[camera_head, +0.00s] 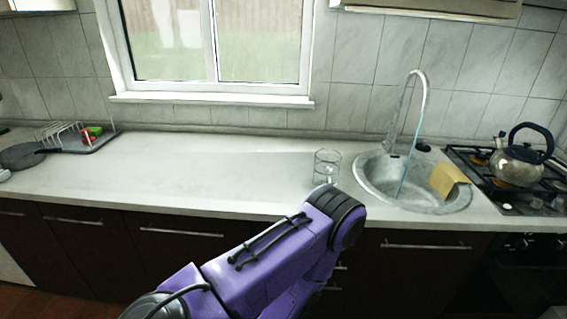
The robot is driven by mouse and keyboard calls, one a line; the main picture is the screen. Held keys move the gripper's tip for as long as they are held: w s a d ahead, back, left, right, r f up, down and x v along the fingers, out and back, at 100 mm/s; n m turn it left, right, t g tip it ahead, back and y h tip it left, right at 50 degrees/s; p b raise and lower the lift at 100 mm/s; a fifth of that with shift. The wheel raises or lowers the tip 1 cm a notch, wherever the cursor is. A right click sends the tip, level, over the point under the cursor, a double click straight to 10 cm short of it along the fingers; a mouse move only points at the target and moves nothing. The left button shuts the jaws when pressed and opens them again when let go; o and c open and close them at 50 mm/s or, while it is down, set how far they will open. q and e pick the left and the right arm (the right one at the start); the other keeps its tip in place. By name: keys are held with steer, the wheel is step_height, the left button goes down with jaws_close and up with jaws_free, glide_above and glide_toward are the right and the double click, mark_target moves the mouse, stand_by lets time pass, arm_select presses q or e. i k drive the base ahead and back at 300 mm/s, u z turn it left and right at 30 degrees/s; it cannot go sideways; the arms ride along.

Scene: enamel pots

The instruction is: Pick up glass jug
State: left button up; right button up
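A clear glass jug (327,164) stands upright on the pale countertop, left of the sink. Its lower edge is close to, or partly behind, a purple arm of mine that rises from the bottom of the head view. The bend of this arm is just in front of and below the jug in the picture. Neither of my grippers can be seen, so their fingers and anything in them are hidden or out of frame.
A round metal sink (372,184) with a tall faucet (423,95) and a yellow cloth or sponge (447,180) is right of the jug. A kettle (517,164) stands on the stove. A dish rack (62,134) is far left. The counter (210,170) between is clear.

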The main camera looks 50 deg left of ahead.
mark_target(327, 163)
steer(key=k, duration=0.2)
steer(key=u, duration=1.6)
steer(key=i, duration=0.7)
steer(key=z, duration=0.05)
